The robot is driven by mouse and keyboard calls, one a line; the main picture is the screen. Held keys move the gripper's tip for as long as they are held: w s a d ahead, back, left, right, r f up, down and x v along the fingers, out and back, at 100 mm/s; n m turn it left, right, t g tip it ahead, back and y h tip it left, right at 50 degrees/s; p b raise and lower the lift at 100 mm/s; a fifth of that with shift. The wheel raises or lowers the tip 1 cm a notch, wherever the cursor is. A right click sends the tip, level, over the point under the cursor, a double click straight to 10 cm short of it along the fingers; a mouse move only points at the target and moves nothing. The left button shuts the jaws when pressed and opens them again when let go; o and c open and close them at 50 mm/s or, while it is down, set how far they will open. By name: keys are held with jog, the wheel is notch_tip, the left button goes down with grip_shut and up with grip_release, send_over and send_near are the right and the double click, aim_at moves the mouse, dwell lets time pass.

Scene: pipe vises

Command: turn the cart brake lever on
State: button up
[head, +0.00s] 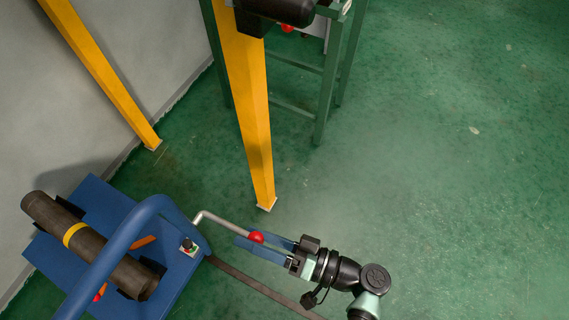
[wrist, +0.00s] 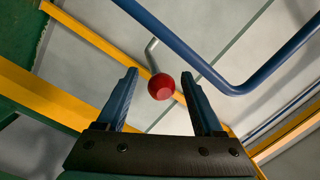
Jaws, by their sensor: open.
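The cart brake lever is a bent grey rod (head: 222,222) with a red ball knob (head: 256,237) at its end, at the cart's right side in the head view. In the wrist view the red knob (wrist: 161,86) appears between the blue fingers, near their tips, with the rod (wrist: 151,55) behind it. My gripper (head: 252,240) is open, with a finger on either side of the knob. I see gaps between the knob and both fingers in the wrist view. The lever's pivot plate (head: 189,247), with red and green marks, is on the cart.
The blue cart (head: 97,192) carries a dark pipe (head: 88,245) with a yellow band. Its blue handle tube (head: 112,252) arches close to the lever. A yellow post (head: 247,110) and a green stand (head: 329,80) are behind. The green floor at right is clear.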

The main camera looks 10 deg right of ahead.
jog(key=b+v, duration=0.4)
jog(key=v, duration=0.9)
jog(key=shift+b, duration=0.4)
dwell(0.5)
